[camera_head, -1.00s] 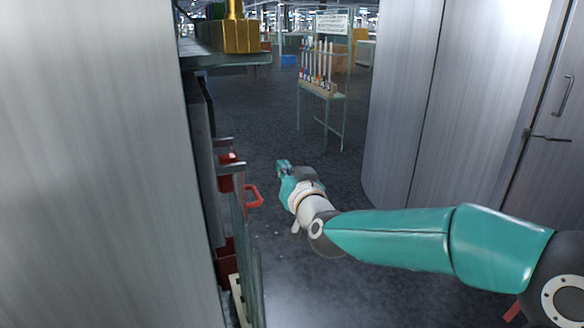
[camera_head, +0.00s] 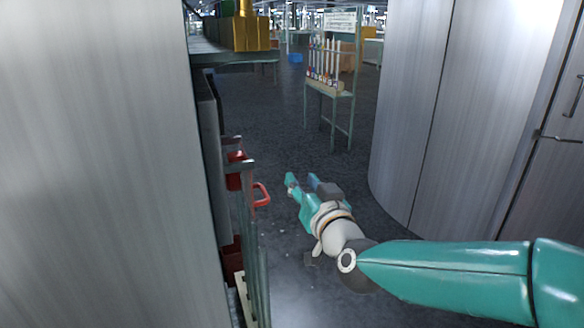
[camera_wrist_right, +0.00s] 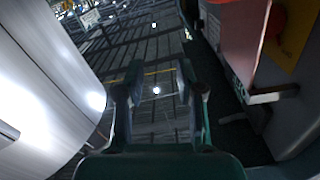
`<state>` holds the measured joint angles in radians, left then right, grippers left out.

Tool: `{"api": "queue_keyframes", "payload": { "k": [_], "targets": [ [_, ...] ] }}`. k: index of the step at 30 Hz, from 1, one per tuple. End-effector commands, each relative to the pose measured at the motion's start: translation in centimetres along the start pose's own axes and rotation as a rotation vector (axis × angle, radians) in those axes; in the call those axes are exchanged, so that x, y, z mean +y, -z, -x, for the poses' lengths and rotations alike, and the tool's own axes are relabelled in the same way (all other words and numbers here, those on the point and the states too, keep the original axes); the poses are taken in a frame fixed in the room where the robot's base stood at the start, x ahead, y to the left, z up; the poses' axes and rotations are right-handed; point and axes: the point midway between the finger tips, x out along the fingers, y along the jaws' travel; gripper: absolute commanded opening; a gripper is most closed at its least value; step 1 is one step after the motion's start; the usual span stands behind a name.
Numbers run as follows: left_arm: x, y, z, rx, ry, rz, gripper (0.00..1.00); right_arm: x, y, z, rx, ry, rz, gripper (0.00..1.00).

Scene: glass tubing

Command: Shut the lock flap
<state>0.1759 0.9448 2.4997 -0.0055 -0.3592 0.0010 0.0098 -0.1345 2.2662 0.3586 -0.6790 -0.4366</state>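My right gripper (camera_head: 302,180) is open and empty in mid-air over the aisle, to the right of a red handle (camera_head: 262,194) and apart from it. The handle sticks out from the equipment on the left. Below it, a thin greenish upright panel (camera_head: 254,270) shows almost edge-on; I cannot tell if this is the lock flap. In the right wrist view both fingers of my right gripper (camera_wrist_right: 160,88) stand apart with only floor between them. A pale panel (camera_wrist_right: 243,38) and a metal bracket (camera_wrist_right: 273,96) are to their right. My left gripper is out of view.
A large metal cabinet (camera_head: 95,160) blocks the left side. Curved metal cabinets (camera_head: 425,110) stand on the right. A rack with upright glass tubes (camera_head: 326,85) stands farther back. The dark aisle floor (camera_head: 265,115) between is clear.

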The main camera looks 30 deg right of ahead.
Motion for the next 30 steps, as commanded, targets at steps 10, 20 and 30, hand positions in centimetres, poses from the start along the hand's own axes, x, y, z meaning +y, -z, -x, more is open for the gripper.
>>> {"api": "queue_keyframes", "payload": {
  "k": [10, 20, 30],
  "targets": [
    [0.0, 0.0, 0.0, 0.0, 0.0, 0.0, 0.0, 0.0, 0.0, 5.0, 0.001, 0.0, 0.0, 0.37],
    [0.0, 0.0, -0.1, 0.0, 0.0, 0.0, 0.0, 0.1, -0.1, 5.3, 0.0, 0.0, 0.001, 0.37],
    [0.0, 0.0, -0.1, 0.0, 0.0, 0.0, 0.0, 0.3, -0.8, 4.9, -0.018, -0.009, 0.006, 0.37]
  ]
}}
